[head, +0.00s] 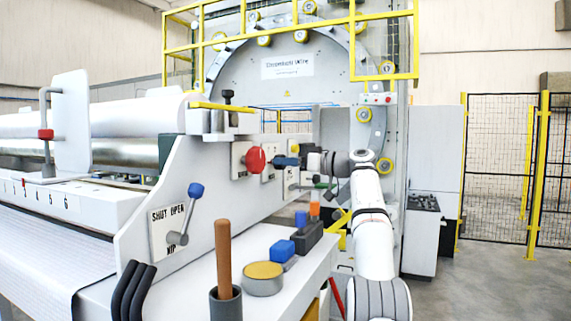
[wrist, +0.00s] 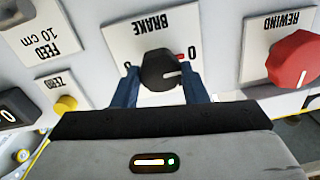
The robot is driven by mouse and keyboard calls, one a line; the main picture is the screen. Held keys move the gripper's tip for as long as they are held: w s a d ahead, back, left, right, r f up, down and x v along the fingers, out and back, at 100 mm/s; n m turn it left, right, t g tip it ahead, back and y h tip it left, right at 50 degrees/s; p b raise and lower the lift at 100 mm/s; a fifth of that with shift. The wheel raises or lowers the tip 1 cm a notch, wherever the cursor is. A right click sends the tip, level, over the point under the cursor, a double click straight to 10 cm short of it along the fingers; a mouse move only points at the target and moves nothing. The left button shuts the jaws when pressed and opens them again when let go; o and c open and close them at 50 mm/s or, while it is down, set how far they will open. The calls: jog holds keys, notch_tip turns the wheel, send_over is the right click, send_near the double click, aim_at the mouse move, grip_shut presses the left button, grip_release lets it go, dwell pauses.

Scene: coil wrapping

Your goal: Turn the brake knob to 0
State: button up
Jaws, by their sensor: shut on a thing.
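The brake knob (wrist: 158,68) is round and black with a white pointer line, on a white plate marked BRAKE (wrist: 150,24) that appears upside down in the wrist view. The pointer lies nearly level, pointing right, a little below a red mark beside a 0 (wrist: 192,53). Another small figure sits at the plate's left edge, partly hidden. My gripper (wrist: 160,85) is shut on the brake knob, one blue finger on each side. In the head view my gripper (head: 284,162) reaches the panel from the right; the knob cannot be made out there.
The red REWIND knob (wrist: 294,60) sits close on the right in the wrist view; it also shows in the head view (head: 256,159). A yellow ZERO button (wrist: 66,104) and a FEED plate (wrist: 45,35) are left. A bench (head: 303,262) below holds a cup with a wooden-handled tool and blocks.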

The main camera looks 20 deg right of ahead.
jog(key=shift+f, duration=0.2)
jog(key=o, duration=0.9)
jog(key=shift+r, duration=0.1)
jog(key=shift+o, duration=0.4)
jog(key=shift+d, duration=0.1)
jog(key=b+v, duration=0.1)
jog(key=v, duration=0.6)
jog(key=shift+s+d+b, duration=0.25)
jog(key=shift+s+b, duration=0.05)
